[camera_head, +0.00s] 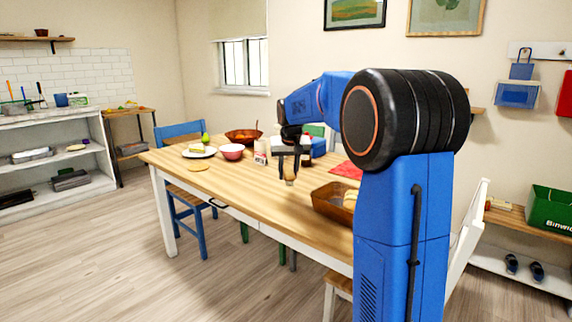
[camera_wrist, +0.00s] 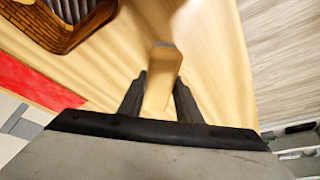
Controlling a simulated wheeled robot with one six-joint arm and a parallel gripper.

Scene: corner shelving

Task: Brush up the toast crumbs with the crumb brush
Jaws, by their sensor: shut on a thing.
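My gripper (camera_head: 290,162) is over the middle of the wooden table (camera_head: 250,185), pointing down. In the wrist view my gripper (camera_wrist: 161,82) is shut on a tan wooden piece with a grey band, which looks like the crumb brush (camera_wrist: 158,92). The brush (camera_head: 290,177) also shows as a small tan shape below the fingers in the head view. I cannot tell whether its lower end touches the tabletop. No toast crumbs can be made out in either view.
A brown basket (camera_head: 325,207) with bread and a red mat (camera_head: 345,170) lie to the right. A plate (camera_head: 187,153), pink-red bowl (camera_head: 232,152), carton (camera_head: 260,157), brown bowl (camera_head: 236,137) and flat round tan thing (camera_head: 198,167) stand left. The near table middle is clear.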

